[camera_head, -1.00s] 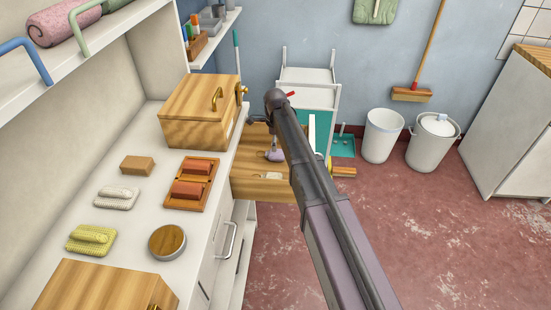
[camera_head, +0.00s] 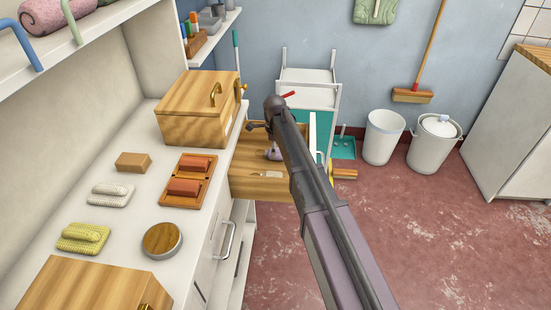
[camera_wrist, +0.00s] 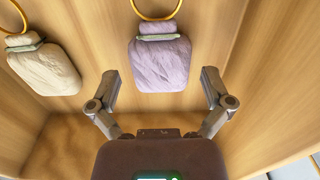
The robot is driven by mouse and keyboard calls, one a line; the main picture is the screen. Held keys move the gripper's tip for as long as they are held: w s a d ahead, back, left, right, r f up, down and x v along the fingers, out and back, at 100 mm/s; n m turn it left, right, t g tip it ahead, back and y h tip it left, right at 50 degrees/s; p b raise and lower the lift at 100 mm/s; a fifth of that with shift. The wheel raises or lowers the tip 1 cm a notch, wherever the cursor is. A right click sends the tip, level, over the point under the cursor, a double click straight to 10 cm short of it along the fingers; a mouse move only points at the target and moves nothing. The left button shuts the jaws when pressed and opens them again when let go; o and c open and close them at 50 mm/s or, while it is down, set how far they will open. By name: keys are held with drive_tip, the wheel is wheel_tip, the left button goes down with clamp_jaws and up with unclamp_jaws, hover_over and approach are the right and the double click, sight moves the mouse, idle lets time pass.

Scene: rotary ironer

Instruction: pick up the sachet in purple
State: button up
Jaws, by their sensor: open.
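The purple sachet (camera_wrist: 160,64) hangs or lies against the wooden inside of an open drawer, with a tied neck and a gold ring (camera_wrist: 157,8) above it in the wrist view. My gripper (camera_wrist: 159,76) is open and empty, with one finger to each side of the sachet's lower part in the wrist view. I cannot tell how much depth lies between them. A cream sachet (camera_wrist: 44,68) with its own ring is to the left.
The wooden drawer (camera_head: 246,188) has walls close around my gripper. A wooden box (camera_head: 192,130) stands on the white counter (camera_head: 137,220) to its left, near red-brown blocks (camera_head: 185,187). A white bin (camera_head: 383,140) stands to the right; the red floor (camera_head: 430,240) is open.

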drive_tip(key=shift+f+b, duration=0.65)
drive_tip(key=shift+f, duration=0.3)
drive_tip(key=c, duration=0.7)
